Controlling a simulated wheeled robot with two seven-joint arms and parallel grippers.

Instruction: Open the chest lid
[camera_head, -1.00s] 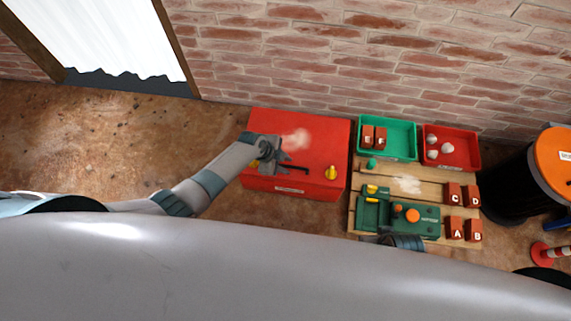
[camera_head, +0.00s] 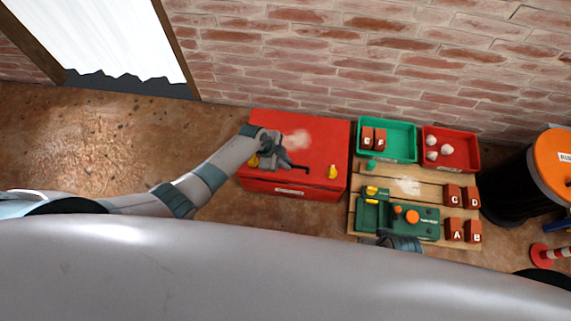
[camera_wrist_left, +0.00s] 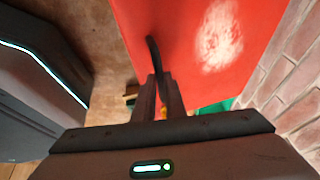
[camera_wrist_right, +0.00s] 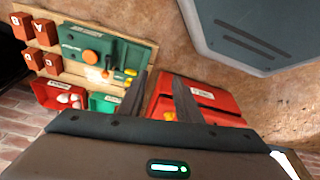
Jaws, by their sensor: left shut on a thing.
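The red chest (camera_head: 325,140) stands against the brick wall, and its lid appears down. A pale smudge marks the lid top. A thin black handle (camera_head: 301,168) sticks up from the lid; it also shows in the left wrist view (camera_wrist_left: 153,48). My left gripper (camera_head: 284,163) is over the lid, with its fingers shut on the handle. A yellow latch (camera_head: 333,171) is at the chest's front right, and another (camera_head: 253,161) shows partly beside my left gripper. My right gripper (camera_wrist_right: 160,85) is open and empty, near the workbench front; the chest's front shows beyond it.
A wooden board (camera_head: 428,178) right of the chest carries a green device (camera_head: 420,228) and lettered red blocks (camera_head: 453,194). Green (camera_head: 400,153) and red (camera_head: 465,160) bins stand behind. An orange-topped black drum (camera_head: 510,175) is far right. Floor left of the chest is clear.

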